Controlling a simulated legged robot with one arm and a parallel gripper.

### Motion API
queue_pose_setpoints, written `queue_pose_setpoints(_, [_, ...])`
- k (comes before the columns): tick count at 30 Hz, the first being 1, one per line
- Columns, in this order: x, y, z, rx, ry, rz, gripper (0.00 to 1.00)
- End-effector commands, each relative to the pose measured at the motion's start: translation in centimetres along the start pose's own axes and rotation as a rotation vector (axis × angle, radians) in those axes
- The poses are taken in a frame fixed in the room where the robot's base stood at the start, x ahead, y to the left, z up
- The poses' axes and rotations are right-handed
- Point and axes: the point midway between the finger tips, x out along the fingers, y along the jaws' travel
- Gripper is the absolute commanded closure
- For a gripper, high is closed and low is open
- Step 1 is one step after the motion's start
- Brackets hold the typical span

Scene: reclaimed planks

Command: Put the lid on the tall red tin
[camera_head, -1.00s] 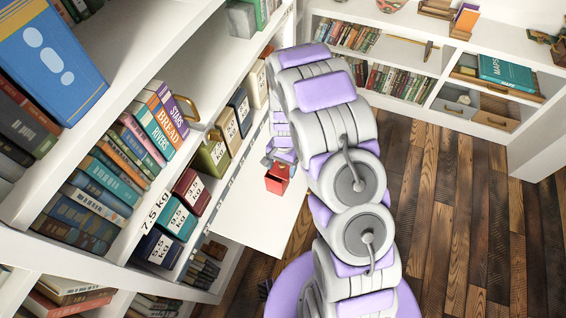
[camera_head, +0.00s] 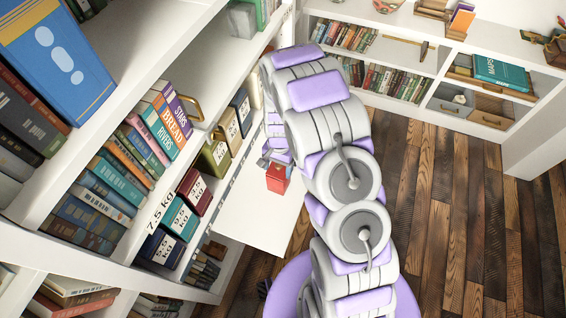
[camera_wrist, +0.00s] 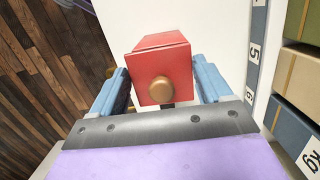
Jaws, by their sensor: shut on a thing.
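In the wrist view a square red lid (camera_wrist: 173,65) with a round brass knob (camera_wrist: 160,89) lies between the two blue fingers of my gripper (camera_wrist: 160,70). The gripper is shut on the lid. The red tin's side (camera_wrist: 160,41) shows just beyond the lid, which lies over or against its top; whether it is fully seated I cannot tell. In the head view the red tin (camera_head: 276,182) stands on a white shelf board, with my gripper (camera_head: 277,158) right at its top end. The lid is hard to tell from the tin there.
The white board (camera_head: 250,222) is clear around the tin. Left of it stands a shelf with labelled weight tins (camera_head: 180,220) and books (camera_head: 120,175). A low white bookcase (camera_head: 440,85) stands at the back. Dark plank floor (camera_head: 450,210) is open at right.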

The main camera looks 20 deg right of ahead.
Motion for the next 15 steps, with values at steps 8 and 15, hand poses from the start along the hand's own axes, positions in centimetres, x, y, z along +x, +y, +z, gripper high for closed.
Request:
queue_pose_setpoints(8, [-0.04, 0.48, -0.46, 0.000, -0.006, -0.007, 0.58])
queue_pose_setpoints(15, [0.00, 0.25, -0.26, 0.000, -0.004, -0.005, 0.58])
